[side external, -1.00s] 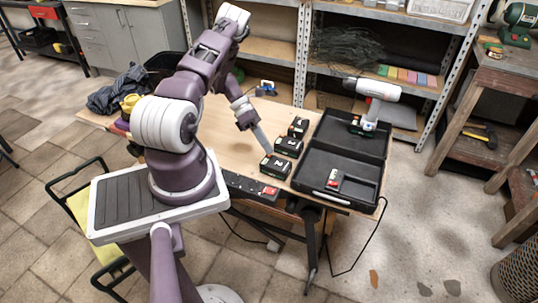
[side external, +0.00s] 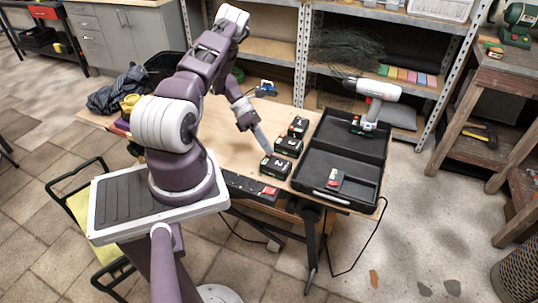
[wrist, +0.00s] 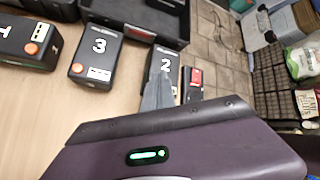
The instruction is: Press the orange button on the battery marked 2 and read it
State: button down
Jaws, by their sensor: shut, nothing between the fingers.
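The battery marked 2 (side external: 275,168) is a black block standing nearest the front of the workbench; it also shows in the wrist view (wrist: 166,59). My gripper (side external: 267,150) is shut and empty, pointing down at this battery. In the wrist view the fingertips (wrist: 160,78) overlap the battery's near end, just below the white 2. Its orange button does not show there; the fingers cover that area. I cannot tell whether the fingertips touch it. The battery marked 3 (wrist: 97,52) and the battery marked 1 (wrist: 30,42) show their orange buttons.
An open black case (side external: 340,185) lies right of the batteries, with a small red-and-white item (side external: 334,179) in it. A white drill (side external: 372,98) stands at the case's back. A red-topped part (wrist: 194,78) sits close right of battery 2. The bench (side external: 215,120) is clear left of the batteries.

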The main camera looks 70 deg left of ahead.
jog(key=shift+r, duration=0.7)
jog(key=shift+r, duration=2.5)
notch_tip(320, 180, up, 10)
jog(key=m+g, duration=0.1)
jog(key=m, duration=0.4)
send_over(285, 160)
jog(key=d+r+m+g+y, duration=0.2)
jog(key=d+r+m, duration=0.7)
jog(key=d+r, duration=0.15)
jog(key=s+d+r+m+t+y, duration=0.2)
jog(key=s+d+r+m, duration=0.3)
jog(key=s+m, duration=0.3)
jog(key=s+d+r+m+t+y, duration=0.2)
jog(key=s+d+r+m+y, duration=0.2)
jog(key=s+d+r+m, duration=0.2)
jog(key=s+d+m, duration=0.2)
jog(key=m, duration=0.2)
jog(key=shift+s, duration=0.15)
